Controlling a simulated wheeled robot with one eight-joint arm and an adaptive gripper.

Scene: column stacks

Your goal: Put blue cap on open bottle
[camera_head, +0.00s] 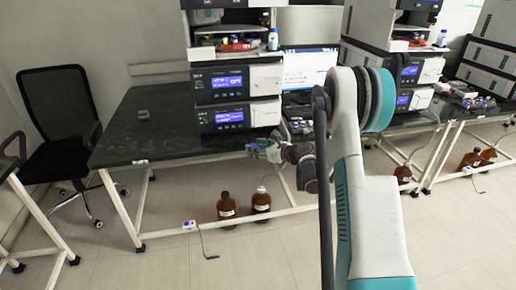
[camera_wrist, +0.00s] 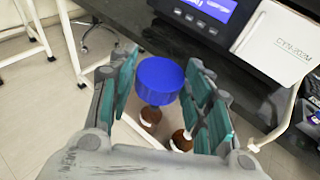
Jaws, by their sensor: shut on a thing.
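The blue cap (camera_wrist: 161,80) is between the two fingers of my gripper (camera_wrist: 163,88) in the wrist view, held near their tips. My gripper (camera_head: 262,151) is shut on it, in front of the black bench's front edge in the head view. Two brown bottles stand upright on the floor below, a left one (camera_head: 226,206) with a dark top and a right one (camera_head: 261,200) with a pale top. In the wrist view the bottles (camera_wrist: 150,116) (camera_wrist: 181,141) show below the cap, partly hidden. I cannot tell which is open.
The black bench (camera_head: 140,128) carries stacked instruments (camera_head: 222,84) with blue screens and a monitor (camera_head: 308,70). Its left top is mostly clear, with a small grey object (camera_head: 143,114). An office chair (camera_head: 58,105) stands at left. More brown bottles (camera_head: 470,160) stand at right.

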